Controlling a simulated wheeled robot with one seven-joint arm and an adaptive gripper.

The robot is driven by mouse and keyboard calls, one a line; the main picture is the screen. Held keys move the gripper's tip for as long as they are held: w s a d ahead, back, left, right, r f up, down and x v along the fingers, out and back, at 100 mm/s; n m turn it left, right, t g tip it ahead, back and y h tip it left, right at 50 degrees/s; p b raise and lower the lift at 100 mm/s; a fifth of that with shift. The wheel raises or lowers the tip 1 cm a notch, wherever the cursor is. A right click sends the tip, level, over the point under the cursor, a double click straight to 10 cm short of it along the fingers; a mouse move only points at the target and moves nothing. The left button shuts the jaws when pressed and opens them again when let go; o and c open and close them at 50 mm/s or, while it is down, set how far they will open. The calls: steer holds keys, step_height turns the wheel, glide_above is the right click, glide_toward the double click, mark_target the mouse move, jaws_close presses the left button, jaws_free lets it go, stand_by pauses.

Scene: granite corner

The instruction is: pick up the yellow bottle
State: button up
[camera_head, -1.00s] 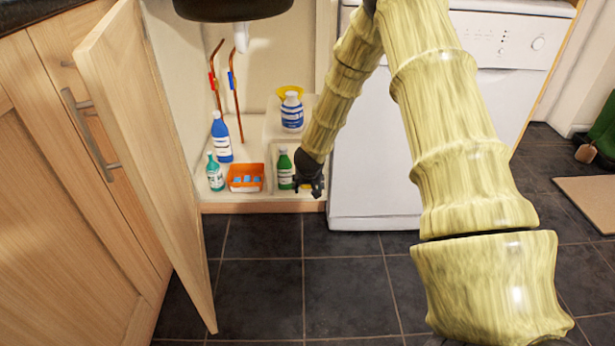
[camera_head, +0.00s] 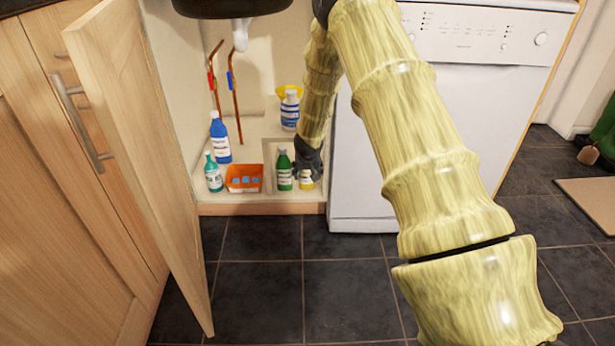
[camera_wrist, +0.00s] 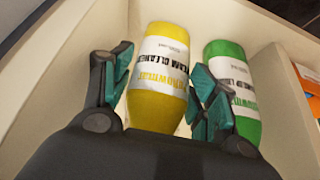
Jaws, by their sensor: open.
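The yellow bottle (camera_wrist: 160,85) with a white label stands in a light bin in the wrist view. My gripper (camera_wrist: 160,88) is open, with one teal-padded finger on each side of the yellow bottle. The right finger is between it and the green bottle (camera_wrist: 228,75). I cannot tell whether the fingers touch the bottle. In the head view the yellow bottle (camera_head: 307,183) shows only its lower part at the front right of the cabinet. My gripper (camera_head: 308,162) comes down over it from above and hides its top.
The green bottle (camera_head: 284,172) is close on the left. An orange tray (camera_head: 244,188) with blue blocks, a teal bottle (camera_head: 213,174) and a blue bottle (camera_head: 220,140) stand further left. A white bottle (camera_head: 290,112) stands behind. The open cabinet door (camera_head: 140,150) flanks the left side.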

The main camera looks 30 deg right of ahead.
stand_by(0.3)
steer(key=c, duration=1)
steer(key=shift+w, duration=0.1)
steer(key=shift+c, duration=0.4)
steer(key=shift+r+p, duration=0.2)
steer(key=shift+p, duration=0.45)
